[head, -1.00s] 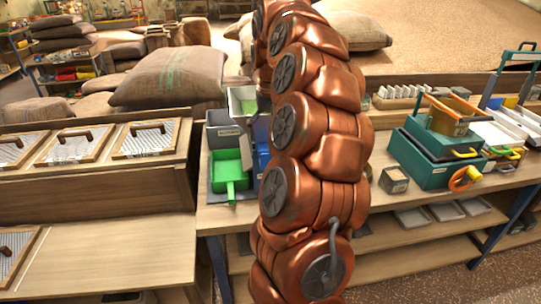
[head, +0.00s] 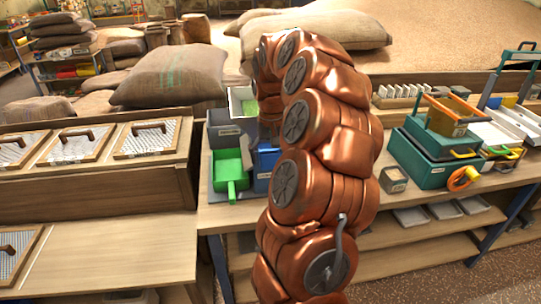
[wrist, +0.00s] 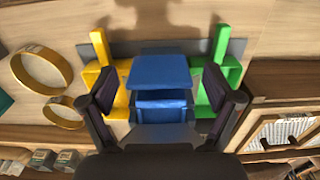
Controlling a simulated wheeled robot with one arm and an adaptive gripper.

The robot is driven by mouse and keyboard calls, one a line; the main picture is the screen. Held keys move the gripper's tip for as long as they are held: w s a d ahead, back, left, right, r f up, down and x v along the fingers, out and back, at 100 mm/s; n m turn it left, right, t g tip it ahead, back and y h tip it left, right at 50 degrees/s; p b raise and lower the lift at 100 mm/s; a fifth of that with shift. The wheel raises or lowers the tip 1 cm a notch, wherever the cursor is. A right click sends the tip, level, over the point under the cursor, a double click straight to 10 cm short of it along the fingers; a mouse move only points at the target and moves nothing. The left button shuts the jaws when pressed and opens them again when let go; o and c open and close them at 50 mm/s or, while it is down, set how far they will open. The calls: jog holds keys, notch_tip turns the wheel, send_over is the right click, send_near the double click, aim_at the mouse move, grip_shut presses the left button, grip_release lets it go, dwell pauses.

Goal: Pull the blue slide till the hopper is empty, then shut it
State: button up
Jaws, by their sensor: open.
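In the wrist view a flat blue plate (wrist: 160,72) stands over a blue box-like part (wrist: 160,106); I cannot tell which of them is the slide. My gripper (wrist: 157,92) is open, with one dark finger on each side of the blue parts; contact is not clear. In the head view the blue part (head: 264,165) shows beside my arm, partly hidden by it. A pale open-topped container (head: 240,98), perhaps the hopper, stands behind it with something green inside; its contents are mostly hidden.
A green tray (head: 229,170) with a handle sits left of the blue part; a yellow one (wrist: 105,85) is on its other side. A grey bin (head: 221,136) stands behind. Two brass rings (wrist: 42,68) lie nearby. Teal boxes (head: 432,160) stand at the right.

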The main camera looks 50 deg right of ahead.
jog(key=c, duration=1.7)
